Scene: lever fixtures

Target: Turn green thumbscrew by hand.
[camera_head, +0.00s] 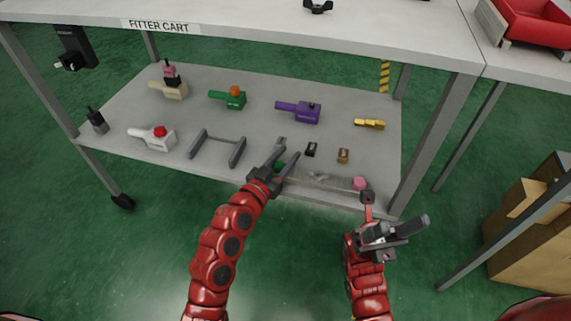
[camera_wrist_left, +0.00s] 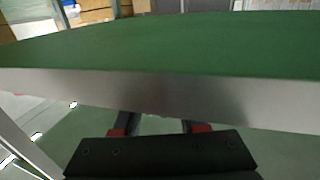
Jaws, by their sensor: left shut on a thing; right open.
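A small green part (camera_head: 279,166), which looks like the thumbscrew, shows between the fingers of my left gripper (camera_head: 288,157) at the front of the cart's lower shelf. The left gripper is closed on it, and the fingers hide most of it. In the left wrist view the gripper's dark fingers (camera_wrist_left: 160,126) show apart at the bottom, their far ends hidden behind a grey band; the thumbscrew cannot be made out there. My right gripper (camera_head: 408,233) is open and empty in front of the shelf's right end.
A leg (camera_head: 435,135) stands at the right.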

